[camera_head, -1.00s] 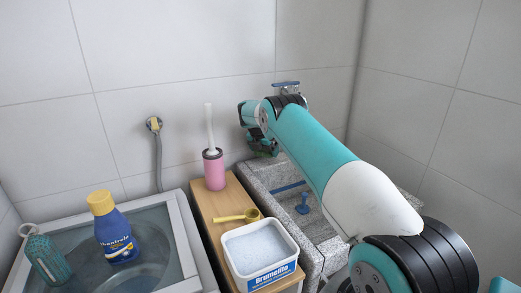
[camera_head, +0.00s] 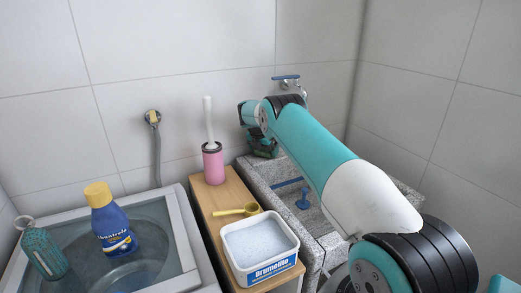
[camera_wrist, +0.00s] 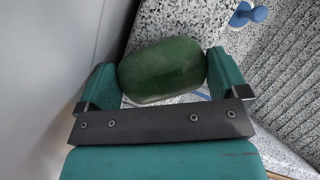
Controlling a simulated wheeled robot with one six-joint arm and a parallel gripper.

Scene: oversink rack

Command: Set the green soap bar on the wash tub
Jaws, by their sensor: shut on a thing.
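The green soap bar (camera_wrist: 162,70) is a dark green, rounded block between my gripper's two teal fingers in the wrist view. My gripper (camera_wrist: 160,78) is shut on its two ends. The wash tub (camera_head: 256,178) is speckled grey stone, right of the wooden stand in the head view. My gripper (camera_head: 262,148) is at its back left corner, by the wall. In the wrist view the soap is over the tub's speckled rim (camera_wrist: 178,20). I cannot tell whether it touches the stone. My arm hides much of the tub's right side in the head view.
On the wooden stand (camera_head: 205,195) are a pink brush holder (camera_head: 213,165), a yellow scoop (camera_head: 237,211) and a powder box (camera_head: 260,248). A blue bottle (camera_head: 114,228) stands on the washer at left.

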